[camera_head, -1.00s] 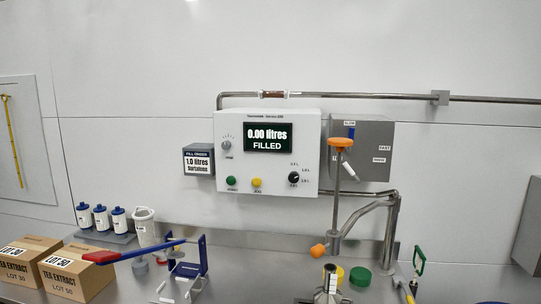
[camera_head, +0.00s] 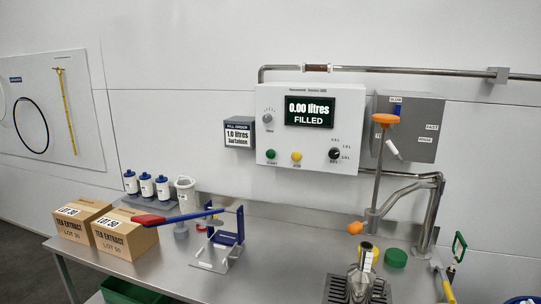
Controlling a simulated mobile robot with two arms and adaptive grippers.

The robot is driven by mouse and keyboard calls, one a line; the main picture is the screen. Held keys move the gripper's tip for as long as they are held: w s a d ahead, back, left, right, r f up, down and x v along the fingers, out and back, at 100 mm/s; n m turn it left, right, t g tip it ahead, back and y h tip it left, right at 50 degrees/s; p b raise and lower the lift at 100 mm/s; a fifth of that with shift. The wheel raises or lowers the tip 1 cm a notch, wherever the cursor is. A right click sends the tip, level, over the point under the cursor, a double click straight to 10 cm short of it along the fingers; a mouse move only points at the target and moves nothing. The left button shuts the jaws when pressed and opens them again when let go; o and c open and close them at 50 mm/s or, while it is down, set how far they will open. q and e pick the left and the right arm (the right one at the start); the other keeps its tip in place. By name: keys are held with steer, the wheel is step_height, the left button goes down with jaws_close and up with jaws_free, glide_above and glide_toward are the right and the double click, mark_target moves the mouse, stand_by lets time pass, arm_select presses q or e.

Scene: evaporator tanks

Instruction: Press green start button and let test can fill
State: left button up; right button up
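The green start button (camera_head: 271,154) is at the lower left of the white control box (camera_head: 310,130) on the wall. A yellow button (camera_head: 296,156) and a black dial (camera_head: 335,153) are to its right. The display (camera_head: 310,111) reads 0.00 litres FILLED. The metal test can (camera_head: 361,284) stands on a dark grate at the bottom, below the fill pipe with orange handle (camera_head: 384,119) and orange nozzle tip (camera_head: 355,228). Neither of my grippers is in view.
A steel bench (camera_head: 270,252) holds two tea extract boxes (camera_head: 124,234), several white-blue cartridges (camera_head: 147,187), a red-handled press (camera_head: 148,220) and a green lid (camera_head: 396,257). A fill order sign (camera_head: 239,134) reads 1.0 litres. A green bin (camera_head: 128,292) is below the bench.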

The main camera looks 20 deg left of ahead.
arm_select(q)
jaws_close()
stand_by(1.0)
